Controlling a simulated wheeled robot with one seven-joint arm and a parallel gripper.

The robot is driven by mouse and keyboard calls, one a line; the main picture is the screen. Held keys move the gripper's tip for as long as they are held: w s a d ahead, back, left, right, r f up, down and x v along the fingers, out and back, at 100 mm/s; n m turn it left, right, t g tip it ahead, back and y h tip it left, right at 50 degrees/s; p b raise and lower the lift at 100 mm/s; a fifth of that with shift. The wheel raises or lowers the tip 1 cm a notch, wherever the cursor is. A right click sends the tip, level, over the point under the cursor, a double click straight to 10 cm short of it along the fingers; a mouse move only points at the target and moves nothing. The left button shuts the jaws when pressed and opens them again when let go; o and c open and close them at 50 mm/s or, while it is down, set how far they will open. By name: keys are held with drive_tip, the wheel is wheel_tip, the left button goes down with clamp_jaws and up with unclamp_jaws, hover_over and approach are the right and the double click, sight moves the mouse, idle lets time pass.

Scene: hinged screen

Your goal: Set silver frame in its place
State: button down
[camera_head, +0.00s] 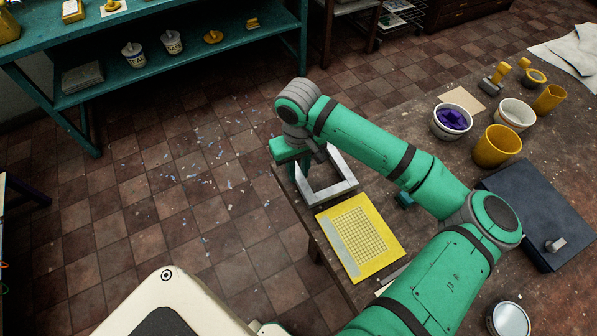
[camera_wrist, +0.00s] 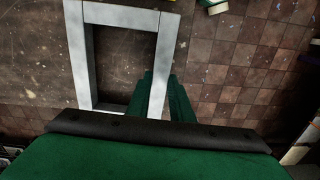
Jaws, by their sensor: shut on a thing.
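The silver frame (camera_head: 349,185) is a rectangular metal border with an open middle, at the left corner of the brown worktable. In the wrist view the silver frame (camera_wrist: 120,15) shows its far bar and two side bars. My gripper (camera_head: 301,168) is shut on the frame's left side in the head view. My green fingers (camera_wrist: 163,98) meet its right bar in the wrist view. Whether the frame touches the table is unclear. A yellow-bordered screen (camera_head: 341,251) with a grid mesh lies flat just in front of the frame. My gripper hides part of the frame's near-left side.
A teal block (camera_head: 403,200) sits beside the screen under my arm. A dark blue slab (camera_head: 535,205), yellow cup (camera_head: 497,147), purple-filled tub (camera_head: 452,122) and white tub (camera_head: 515,114) stand to the right. A teal shelf (camera_head: 185,72) stands across open tiled floor.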

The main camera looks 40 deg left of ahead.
drive_tip(key=shift+r, duration=2.05)
